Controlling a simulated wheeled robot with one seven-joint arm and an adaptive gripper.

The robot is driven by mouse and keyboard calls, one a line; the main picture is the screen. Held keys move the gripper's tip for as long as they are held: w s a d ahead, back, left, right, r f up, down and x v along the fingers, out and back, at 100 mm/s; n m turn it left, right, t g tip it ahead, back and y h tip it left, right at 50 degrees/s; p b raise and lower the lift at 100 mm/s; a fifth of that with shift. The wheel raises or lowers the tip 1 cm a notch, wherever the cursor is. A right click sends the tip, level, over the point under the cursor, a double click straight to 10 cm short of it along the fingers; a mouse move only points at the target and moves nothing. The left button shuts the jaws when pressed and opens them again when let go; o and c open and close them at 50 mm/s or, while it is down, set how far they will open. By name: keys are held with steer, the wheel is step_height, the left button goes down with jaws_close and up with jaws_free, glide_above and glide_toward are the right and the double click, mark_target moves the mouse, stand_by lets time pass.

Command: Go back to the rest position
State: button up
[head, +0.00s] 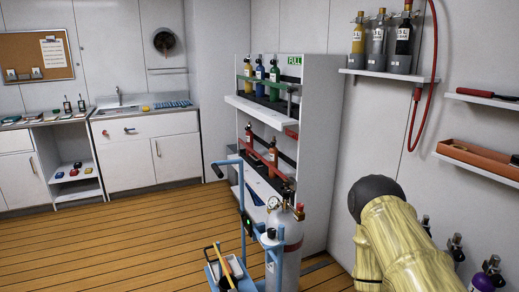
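My gripper is not in view. A pale yellow, sleeved shape with a dark rounded end (398,235) fills the lower right and looks like a link of my own arm. It is raised near the right wall. Whether my gripper holds anything cannot be seen.
A blue trolley (246,215) with a grey cylinder (288,250) stands close in front. Behind it is a white rack (267,115) marked FULL with several bottles. Wall shelves (388,76) hold cylinders at right. White counters (147,152) line the back left. The wooden floor (120,245) at left is clear.

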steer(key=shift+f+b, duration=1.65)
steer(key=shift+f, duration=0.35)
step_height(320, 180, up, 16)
steer(key=p, duration=1.5)
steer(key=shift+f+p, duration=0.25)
steer(key=shift+p, duration=0.05)
